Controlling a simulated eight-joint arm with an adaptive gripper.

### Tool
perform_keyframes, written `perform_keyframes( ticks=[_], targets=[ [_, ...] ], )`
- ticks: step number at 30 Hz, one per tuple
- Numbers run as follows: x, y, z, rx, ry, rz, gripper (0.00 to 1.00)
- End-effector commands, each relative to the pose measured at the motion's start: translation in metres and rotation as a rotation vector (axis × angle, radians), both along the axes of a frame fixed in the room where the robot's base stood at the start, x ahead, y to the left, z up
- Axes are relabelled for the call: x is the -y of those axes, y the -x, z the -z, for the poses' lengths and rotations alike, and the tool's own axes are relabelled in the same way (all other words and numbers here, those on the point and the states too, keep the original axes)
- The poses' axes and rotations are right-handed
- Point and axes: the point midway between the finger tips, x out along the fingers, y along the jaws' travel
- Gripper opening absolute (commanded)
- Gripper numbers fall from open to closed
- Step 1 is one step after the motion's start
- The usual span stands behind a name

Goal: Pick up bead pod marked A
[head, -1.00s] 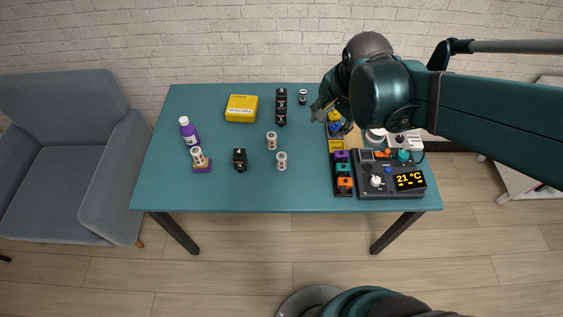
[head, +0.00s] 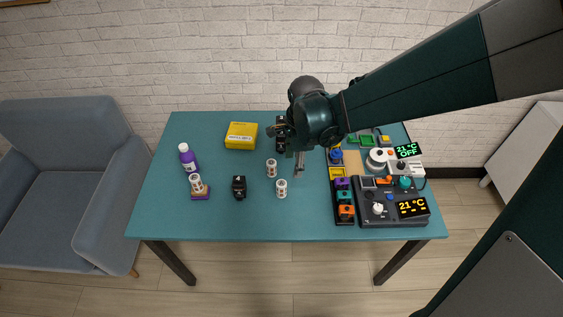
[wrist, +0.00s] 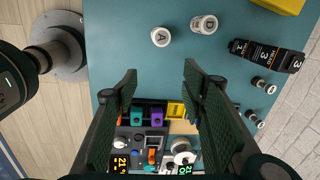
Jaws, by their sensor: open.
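Bead pod A (wrist: 160,37) is a small white-capped cylinder with a black A on top, standing upright on the teal table. It appears as the nearer of two middle pods in the head view (head: 282,188). Pod D (wrist: 204,24) stands close by, farther back and left in the head view (head: 271,168). My gripper (wrist: 161,72) is open and empty, its two green ribbed fingers spread wide above the table. In the wrist view pod A lies beyond the fingertips, apart from them. In the head view my gripper (head: 288,150) is behind and above pod A.
A black block (wrist: 265,54) and several small pods lie behind. A console (head: 390,207) and black tray of coloured pieces (head: 344,217) fill the right. A yellow box (head: 241,135), purple bottle (head: 188,158), black block (head: 239,188) and pod on a purple base (head: 197,186) stand left.

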Motion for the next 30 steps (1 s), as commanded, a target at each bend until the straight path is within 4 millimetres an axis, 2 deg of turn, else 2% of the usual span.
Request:
perform_keyframes(
  ticks=[9, 15, 21, 30],
  targets=[
    [-0.03, -0.01, 0.054, -0.071, 0.003, 0.196, 0.41],
    [-0.042, -0.012, 0.078, -0.102, 0.01, 0.291, 0.41],
    [-0.047, -0.013, 0.088, -0.114, 0.014, 0.331, 0.41],
    [-0.047, -0.012, 0.089, -0.115, 0.014, 0.333, 0.41]
  ],
)
